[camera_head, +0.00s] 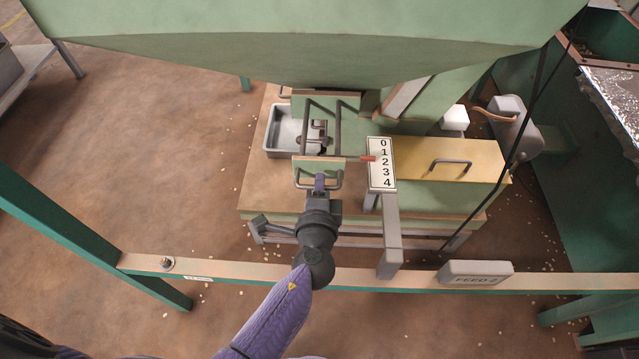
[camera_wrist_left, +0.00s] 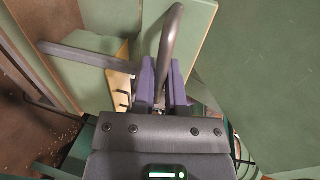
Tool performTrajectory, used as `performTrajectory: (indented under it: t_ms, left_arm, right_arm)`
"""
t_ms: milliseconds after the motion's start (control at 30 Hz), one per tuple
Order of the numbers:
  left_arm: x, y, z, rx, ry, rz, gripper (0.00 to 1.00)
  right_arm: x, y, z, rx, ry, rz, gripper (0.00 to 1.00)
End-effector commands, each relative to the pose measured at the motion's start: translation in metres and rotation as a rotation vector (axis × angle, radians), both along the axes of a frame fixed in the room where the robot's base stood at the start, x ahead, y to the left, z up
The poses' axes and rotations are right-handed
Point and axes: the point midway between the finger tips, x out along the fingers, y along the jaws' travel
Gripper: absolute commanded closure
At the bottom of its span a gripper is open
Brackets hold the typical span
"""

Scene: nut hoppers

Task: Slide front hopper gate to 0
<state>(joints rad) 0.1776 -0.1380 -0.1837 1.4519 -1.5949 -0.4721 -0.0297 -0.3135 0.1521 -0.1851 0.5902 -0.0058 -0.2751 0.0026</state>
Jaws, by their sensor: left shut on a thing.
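The front hopper gate (camera_head: 335,164) is a green slide with a tan top edge and a grey bar handle (camera_head: 302,183) at its near side. My left gripper (camera_head: 319,182) is shut on this handle. In the left wrist view the purple fingers (camera_wrist_left: 163,85) close around the grey bar (camera_wrist_left: 171,45). A red pointer (camera_head: 367,159) reaches from the gate to a white number plate (camera_head: 381,163) marked 0 to 4, 0 at the far end. Its tip lies around 2, slightly toward 1. My right gripper is not in view.
A large green hopper (camera_head: 300,40) hangs over the far side. A grey metal tray (camera_head: 279,131) sits left of the gate. A yellow lid with a handle (camera_head: 430,150) is at right. A rail (camera_head: 350,278) with a FEED 2 box (camera_head: 476,273) crosses in front.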

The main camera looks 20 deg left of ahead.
Motion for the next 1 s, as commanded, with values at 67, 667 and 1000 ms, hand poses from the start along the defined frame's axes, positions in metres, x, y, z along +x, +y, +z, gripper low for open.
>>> performTrajectory:
  t_ms: [67, 667, 1000]
  left_arm:
    - [-0.0002, -0.0001, -0.0004, 0.000, 0.001, 0.000, 1.00]
    - [-0.0003, 0.0000, -0.0009, -0.001, 0.002, 0.000, 1.00]
    - [-0.0003, 0.0000, -0.0011, 0.000, 0.002, 0.000, 1.00]
  right_arm:
    - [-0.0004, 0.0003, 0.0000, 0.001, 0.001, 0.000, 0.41]
    - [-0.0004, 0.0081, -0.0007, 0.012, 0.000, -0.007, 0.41]
    - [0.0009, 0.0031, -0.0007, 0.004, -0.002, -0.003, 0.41]
